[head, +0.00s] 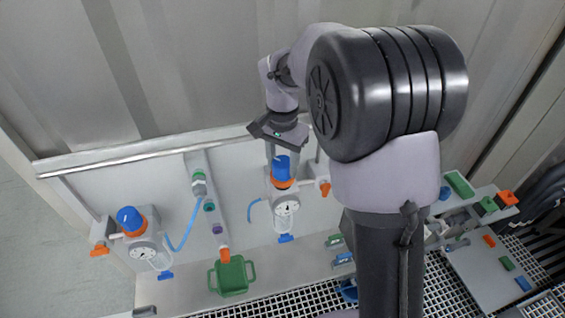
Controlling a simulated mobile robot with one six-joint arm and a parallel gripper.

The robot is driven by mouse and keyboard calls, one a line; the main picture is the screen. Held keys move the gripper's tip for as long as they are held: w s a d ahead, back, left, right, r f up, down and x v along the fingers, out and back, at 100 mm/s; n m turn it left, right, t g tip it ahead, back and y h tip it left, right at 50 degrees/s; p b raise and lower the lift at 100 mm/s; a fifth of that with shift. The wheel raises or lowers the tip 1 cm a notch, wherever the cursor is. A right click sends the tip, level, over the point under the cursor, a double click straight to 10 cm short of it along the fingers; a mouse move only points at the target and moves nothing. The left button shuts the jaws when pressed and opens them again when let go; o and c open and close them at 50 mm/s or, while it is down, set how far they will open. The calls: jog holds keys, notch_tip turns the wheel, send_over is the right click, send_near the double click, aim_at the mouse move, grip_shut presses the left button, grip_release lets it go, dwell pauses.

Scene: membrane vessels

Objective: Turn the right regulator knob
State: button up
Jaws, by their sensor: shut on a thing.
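The right regulator stands on the pale panel, with a blue knob (281,166) on top, an orange collar and a round gauge (287,208) below. My gripper (281,153) reaches down from above and is shut on the blue knob. The finger contact is small in the head view, and part of the knob's top is covered by the gripper. A second, left regulator with a blue knob (130,219) and a gauge (144,253) stands apart at the left.
Orange valve handles (324,188) sit beside the regulators. A blue hose (188,228) runs beside the central column. A metal rail (130,158) runs along the panel's top. My arm hides much of the right side.

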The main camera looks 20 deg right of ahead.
aim_at(283, 161)
jog(key=o, duration=1.4)
notch_tip(283, 161, up, 18)
jog(key=p, duration=0.3)
jog(key=shift+f, duration=0.25)
